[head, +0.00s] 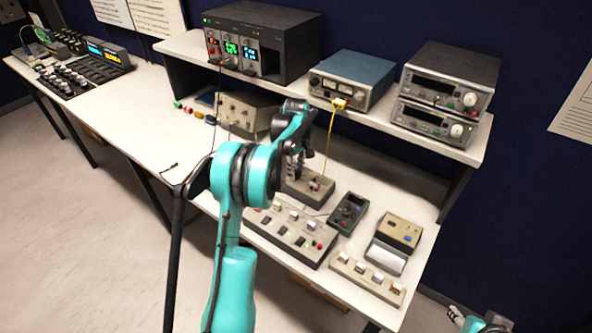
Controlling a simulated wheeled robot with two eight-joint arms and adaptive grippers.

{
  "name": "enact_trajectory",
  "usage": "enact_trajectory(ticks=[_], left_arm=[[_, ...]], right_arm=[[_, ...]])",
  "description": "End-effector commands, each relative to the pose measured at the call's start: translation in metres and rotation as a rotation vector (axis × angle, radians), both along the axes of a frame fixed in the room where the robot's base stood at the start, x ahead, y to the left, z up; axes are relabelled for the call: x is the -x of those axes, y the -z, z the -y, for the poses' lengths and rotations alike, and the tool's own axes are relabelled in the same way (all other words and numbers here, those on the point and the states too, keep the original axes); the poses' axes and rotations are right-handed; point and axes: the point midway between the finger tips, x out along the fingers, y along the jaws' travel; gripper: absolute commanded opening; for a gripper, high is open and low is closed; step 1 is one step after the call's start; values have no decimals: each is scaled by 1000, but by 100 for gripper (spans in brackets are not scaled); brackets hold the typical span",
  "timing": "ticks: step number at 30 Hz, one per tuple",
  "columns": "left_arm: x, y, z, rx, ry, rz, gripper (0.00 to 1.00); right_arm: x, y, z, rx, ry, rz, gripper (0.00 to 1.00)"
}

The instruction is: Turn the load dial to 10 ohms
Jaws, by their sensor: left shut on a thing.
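My left arm reaches in from the bottom over the bench, and its dark gripper (297,172) points down at a small grey box (318,194) on the bench top. The gripper is shut on the load dial at the box's left part. The dial is hidden behind the fingers, so its pointer and markings cannot be read. The box's right part shows small fittings, too small to make out. Part of my right arm's end (468,319) shows at the bottom right edge, away from the bench; its jaws are not clear.
A long switch panel (290,236), a dark handheld meter (348,213) and a beige printer-like unit (399,236) stand close in front and to the right. A shelf (380,117) with instruments overhangs behind. A yellow cable (332,125) hangs down near my gripper.

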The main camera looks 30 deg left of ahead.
Motion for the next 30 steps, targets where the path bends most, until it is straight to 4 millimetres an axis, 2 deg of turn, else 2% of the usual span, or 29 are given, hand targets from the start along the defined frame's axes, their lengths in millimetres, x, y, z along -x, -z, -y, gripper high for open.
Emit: enact_trajectory(ticks=[30], left_arm=[[0, 0, 0, 0, 956, 0, 0]], right_arm=[[0, -12, 0, 0, 0, 0, 40]])
